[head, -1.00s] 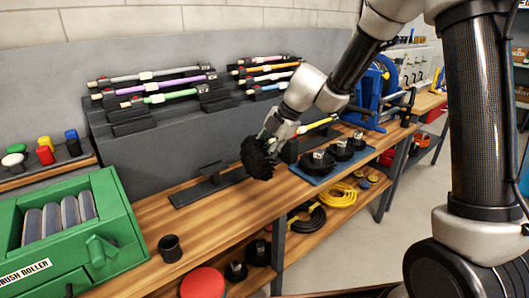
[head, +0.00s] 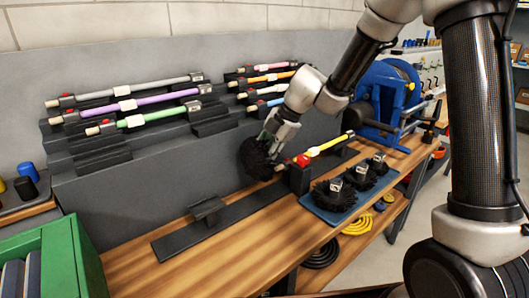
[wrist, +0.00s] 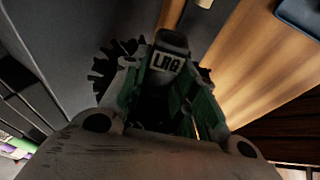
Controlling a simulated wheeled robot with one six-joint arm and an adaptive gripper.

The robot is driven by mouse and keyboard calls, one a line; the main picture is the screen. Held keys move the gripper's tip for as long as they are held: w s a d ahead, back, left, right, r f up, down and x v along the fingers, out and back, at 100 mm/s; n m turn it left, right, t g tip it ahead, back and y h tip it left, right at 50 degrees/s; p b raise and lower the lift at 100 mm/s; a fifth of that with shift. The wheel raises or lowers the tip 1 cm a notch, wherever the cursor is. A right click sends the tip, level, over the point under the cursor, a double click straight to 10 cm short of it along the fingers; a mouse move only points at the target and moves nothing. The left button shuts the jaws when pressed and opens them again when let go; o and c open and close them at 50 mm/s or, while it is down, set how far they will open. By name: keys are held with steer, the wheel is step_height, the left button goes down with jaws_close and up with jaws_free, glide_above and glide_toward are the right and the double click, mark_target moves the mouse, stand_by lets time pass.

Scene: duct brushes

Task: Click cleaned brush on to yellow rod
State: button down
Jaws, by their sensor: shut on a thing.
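My gripper (head: 271,139) is shut on a round black brush (head: 256,160) and holds it above the bench. In the wrist view the gripper's green-lined fingers (wrist: 172,103) close around the brush's hub, which has a label (wrist: 165,62) that seems to read LRQ; dark bristles (wrist: 118,66) stick out behind. The yellow rod (head: 330,146) lies tilted in a dark holder, its red collar (head: 302,160) and pale tip pointing left toward the brush. The brush is close to the tip; I cannot tell whether they touch.
A blue tray (head: 318,210) with several black brushes stands to the right of the rod holder (head: 299,178). Racked coloured rods (head: 150,104) stand behind on the left. A flat dark stand (head: 200,226) lies on the bench (head: 262,243).

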step_height(320, 180, down, 7)
steer(key=shift+d+r, duration=0.15)
steer(key=shift+d, duration=0.05)
stand_by(0.4)
steer(key=shift+w, duration=0.1)
steer(key=shift+r, duration=0.1)
stand_by(0.4)
steer(key=shift+w+d, duration=0.1)
steer(key=shift+d, duration=0.1)
stand_by(0.4)
steer(key=shift+w+d, duration=0.3)
steer(key=shift+d, duration=0.15)
steer(key=shift+w+d, duration=0.4)
steer(key=shift+d, duration=0.2)
steer(key=shift+w+d, duration=0.4)
steer(key=shift+d, duration=0.2)
stand_by(0.4)
steer(key=c, duration=1.1)
jaws_free()
steer(key=shift+o, duration=0.2)
